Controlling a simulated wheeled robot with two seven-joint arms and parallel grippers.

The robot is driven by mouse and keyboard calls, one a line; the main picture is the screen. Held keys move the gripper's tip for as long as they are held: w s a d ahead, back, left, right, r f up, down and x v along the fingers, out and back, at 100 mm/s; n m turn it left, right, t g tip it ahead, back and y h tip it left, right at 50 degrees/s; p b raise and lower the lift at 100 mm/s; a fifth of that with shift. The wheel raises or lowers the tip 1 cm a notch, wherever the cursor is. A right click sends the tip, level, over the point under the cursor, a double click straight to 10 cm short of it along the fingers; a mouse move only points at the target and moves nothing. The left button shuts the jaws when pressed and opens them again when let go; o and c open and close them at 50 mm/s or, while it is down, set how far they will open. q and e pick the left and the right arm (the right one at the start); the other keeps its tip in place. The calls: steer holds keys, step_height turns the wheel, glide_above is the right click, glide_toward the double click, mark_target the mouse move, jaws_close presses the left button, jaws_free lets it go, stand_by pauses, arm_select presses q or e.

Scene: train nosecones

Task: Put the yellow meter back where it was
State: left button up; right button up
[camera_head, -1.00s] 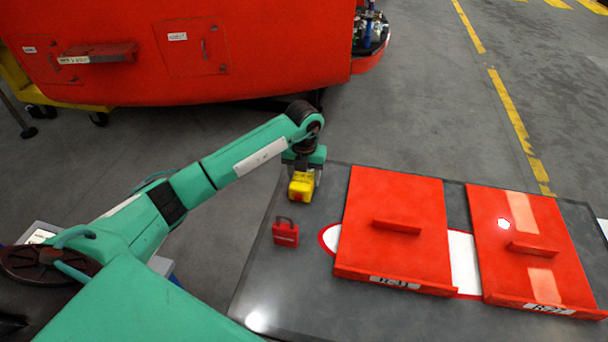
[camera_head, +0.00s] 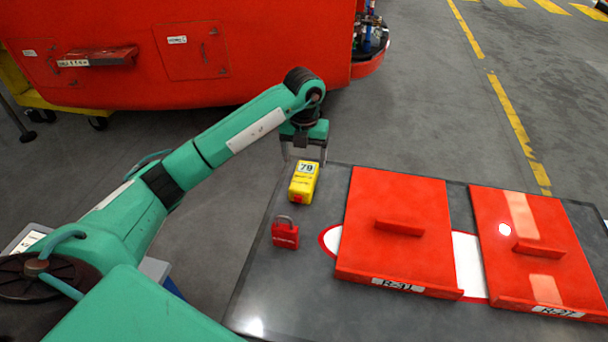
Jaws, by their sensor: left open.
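The yellow meter (camera_head: 303,184) rests near the far left corner of the dark table (camera_head: 290,290). Its display, reading about 79, faces up, and its red end points toward me. My left gripper (camera_head: 304,160) is open just above and behind the meter, its fingers pointing down and apart from it. Nothing is between its fingers that I can see. My right gripper is not in view.
A red padlock (camera_head: 285,233) stands on the table just in front of the meter. Two red panels with handles, the left one (camera_head: 395,235) and the right one (camera_head: 535,245), cover the table's right part. A large red train nosecone (camera_head: 210,50) stands behind.

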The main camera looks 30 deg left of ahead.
mark_target(304, 175)
arm_select(q)
step_height(304, 175, up, 5)
steer(key=shift+f+b, duration=0.2)
steer(key=shift+b, duration=0.2)
steer(key=shift+f, duration=0.1)
